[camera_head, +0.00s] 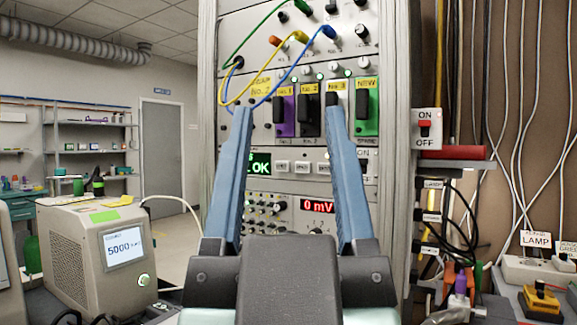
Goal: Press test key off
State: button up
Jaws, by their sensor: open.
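My gripper (289,106) is open and empty, its two blue fingers pointing at the equipment rack in the camera_head view. The key labels are too small to read, so I cannot tell which is the test key. The left finger covers part of the panel left of the display, and the right finger covers the panel right of the keys. I cannot tell how far the fingertips are from the panel.
Above the keys are purple, black and green modules (367,108). Blue, yellow and green cables (262,40) loop across the upper rack. A red ON/OFF switch (424,129) is at the right. A beige unit (95,250) reading 5000 stands at the left.

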aim_at(322, 168)
jog(key=i+l+u, duration=0.3)
jog(key=i+l, duration=0.15)
jog(key=l, duration=0.3)
jog(key=i+l+u, duration=0.15)
jog(key=l, duration=0.3)
jog(key=z, duration=0.1)
